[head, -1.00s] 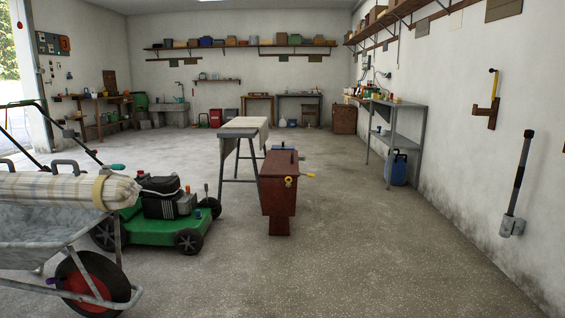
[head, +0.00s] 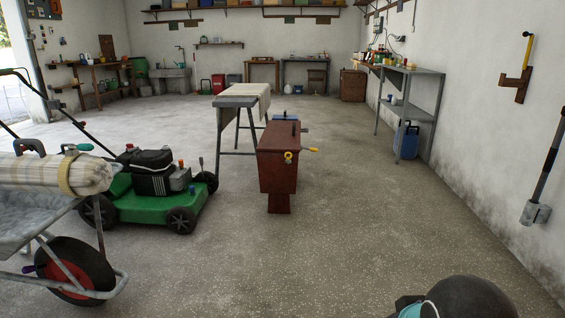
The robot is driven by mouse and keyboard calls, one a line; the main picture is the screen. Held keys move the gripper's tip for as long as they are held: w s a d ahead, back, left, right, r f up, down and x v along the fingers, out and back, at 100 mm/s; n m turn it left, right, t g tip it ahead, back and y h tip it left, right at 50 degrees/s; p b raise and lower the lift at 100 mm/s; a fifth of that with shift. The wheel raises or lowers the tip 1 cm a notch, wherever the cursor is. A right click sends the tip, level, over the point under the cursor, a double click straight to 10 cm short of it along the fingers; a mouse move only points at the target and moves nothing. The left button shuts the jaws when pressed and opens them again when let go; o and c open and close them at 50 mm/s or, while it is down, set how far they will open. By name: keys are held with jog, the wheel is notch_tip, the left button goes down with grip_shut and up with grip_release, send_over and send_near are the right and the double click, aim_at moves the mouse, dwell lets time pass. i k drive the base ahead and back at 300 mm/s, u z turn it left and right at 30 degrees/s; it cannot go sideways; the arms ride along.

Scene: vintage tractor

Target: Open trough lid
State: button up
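A reddish-brown box-like wooden piece (head: 278,172) stands upright on the floor near the middle of the head view. It looks like the trough, though I cannot be sure. Its top looks closed, with a small dark upright piece on it. A yellow handle sticks out at its right side and a round yellow fitting is on its front. The lid's edge is too small to make out. My gripper is not in view; only a dark rounded part, likely of my arm, shows at the bottom right edge.
A sawhorse-like trestle (head: 236,105) with a cloth stands just behind the box. A green mower (head: 150,205) and a wheelbarrow (head: 35,225) stand at the left. A grey metal shelf (head: 410,90) is along the right wall. The floor in front and right of the box is clear.

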aim_at(278, 136)
jog(key=u, duration=0.35)
jog(key=i, duration=3.7)
jog(key=z, duration=0.8)
jog(key=i, duration=0.45)
jog(key=z, duration=0.15)
